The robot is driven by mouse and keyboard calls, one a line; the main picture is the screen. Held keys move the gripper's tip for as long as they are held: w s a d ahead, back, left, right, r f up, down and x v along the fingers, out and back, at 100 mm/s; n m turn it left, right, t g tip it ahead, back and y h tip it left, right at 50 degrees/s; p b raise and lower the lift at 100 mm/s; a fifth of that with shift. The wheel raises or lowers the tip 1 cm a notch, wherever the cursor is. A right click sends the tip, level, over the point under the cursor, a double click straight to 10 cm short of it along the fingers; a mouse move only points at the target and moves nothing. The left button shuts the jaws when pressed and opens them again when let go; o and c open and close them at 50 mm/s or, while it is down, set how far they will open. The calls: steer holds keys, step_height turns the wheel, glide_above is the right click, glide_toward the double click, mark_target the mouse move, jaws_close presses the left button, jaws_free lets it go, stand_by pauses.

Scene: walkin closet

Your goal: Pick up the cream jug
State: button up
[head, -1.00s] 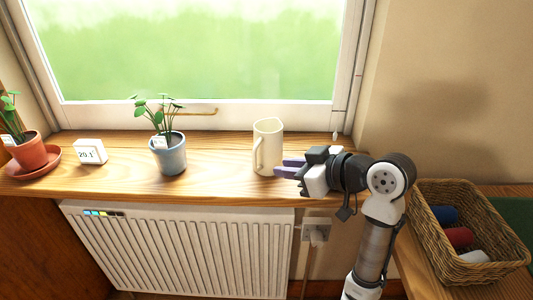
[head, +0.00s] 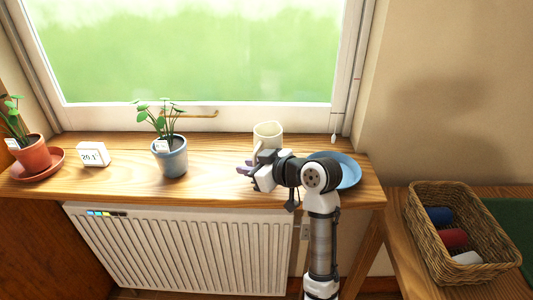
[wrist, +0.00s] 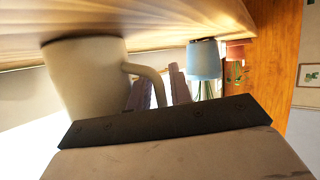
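The cream jug (head: 267,132) stands upright on the wooden window sill. My wrist and gripper hide its lower part in the head view. In the wrist view the jug (wrist: 85,75) fills the left side, with its handle (wrist: 150,75) towards the middle. My gripper (head: 246,169) is in front and to the left of the jug, pointing left. In the wrist view its purple fingers (wrist: 160,92) are apart. One shows inside the handle's loop and the other on its outer side; contact cannot be told.
A blue plate (head: 348,172) lies on the sill right of the jug, partly behind my arm. A plant in a blue pot (head: 171,160), a white display (head: 93,154) and a terracotta pot (head: 34,155) stand to the left. A wicker basket (head: 418,225) sits lower right.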

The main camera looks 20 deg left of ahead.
steer(key=shift+c, duration=0.2)
jaws_close()
steer(key=shift+r, duration=0.2)
